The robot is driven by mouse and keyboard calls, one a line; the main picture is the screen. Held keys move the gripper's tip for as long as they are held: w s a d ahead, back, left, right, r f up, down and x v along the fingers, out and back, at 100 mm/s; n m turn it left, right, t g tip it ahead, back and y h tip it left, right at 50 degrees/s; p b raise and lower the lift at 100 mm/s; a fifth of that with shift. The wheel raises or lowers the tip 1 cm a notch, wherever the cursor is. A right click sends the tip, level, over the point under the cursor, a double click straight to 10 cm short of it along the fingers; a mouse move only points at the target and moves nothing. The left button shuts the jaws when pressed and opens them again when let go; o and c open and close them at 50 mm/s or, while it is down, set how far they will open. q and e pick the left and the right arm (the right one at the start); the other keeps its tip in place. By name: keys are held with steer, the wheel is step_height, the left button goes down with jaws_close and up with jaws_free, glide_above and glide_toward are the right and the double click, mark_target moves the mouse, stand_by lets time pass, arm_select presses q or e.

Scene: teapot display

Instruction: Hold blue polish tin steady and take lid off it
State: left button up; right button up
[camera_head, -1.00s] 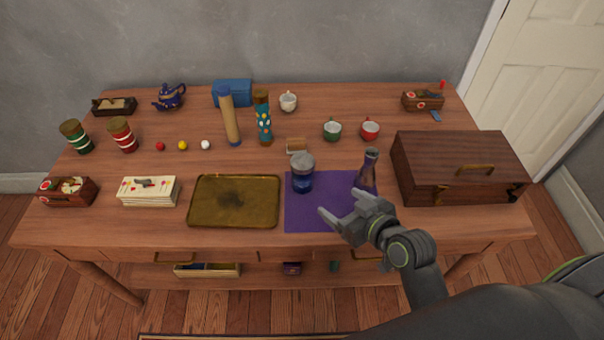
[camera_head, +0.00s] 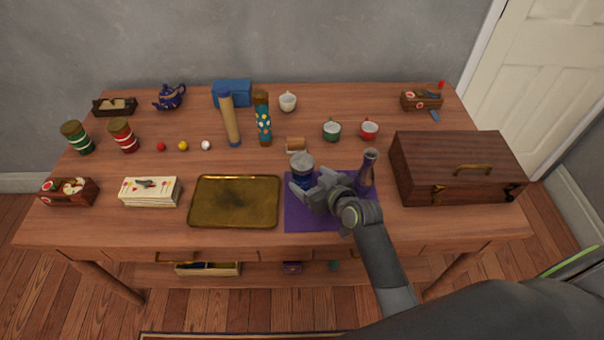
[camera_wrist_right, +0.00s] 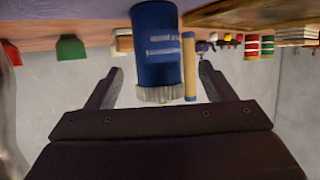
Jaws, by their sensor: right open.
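The blue polish tin (camera_head: 302,180) stands upright near the upper left of the purple cloth (camera_head: 300,218). Its ridged grey lid (camera_head: 301,162) is on top. My right gripper (camera_head: 308,186) is open at the near side of the tin, its fingers partly hiding the tin's lower part. The right wrist view looks upside down. It shows the blue tin (camera_wrist_right: 158,50) between the two spread fingers, with the lid (camera_wrist_right: 157,95) at the bottom of the picture. I cannot tell whether a finger touches the tin. My left gripper is not in view.
A dark purple vase (camera_head: 367,172) stands right of my right gripper, close to the arm. A brass tray (camera_head: 235,216) lies left of the cloth. A tan roller-like object (camera_head: 296,146) lies behind the tin. A wooden chest (camera_head: 455,168) stands at the right.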

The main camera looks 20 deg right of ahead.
mark_target(308, 176)
steer(key=shift+p+x, duration=0.35)
steer(key=shift+x, duration=2.2)
steer(key=shift+d, duration=0.15)
steer(key=shift+c, duration=0.5)
steer(key=shift+w+r, duration=0.1)
steer(key=c, duration=1.2)
steer(key=shift+o, duration=0.2)
step_height(308, 176, up, 10)
steer(key=shift+p, duration=0.3)
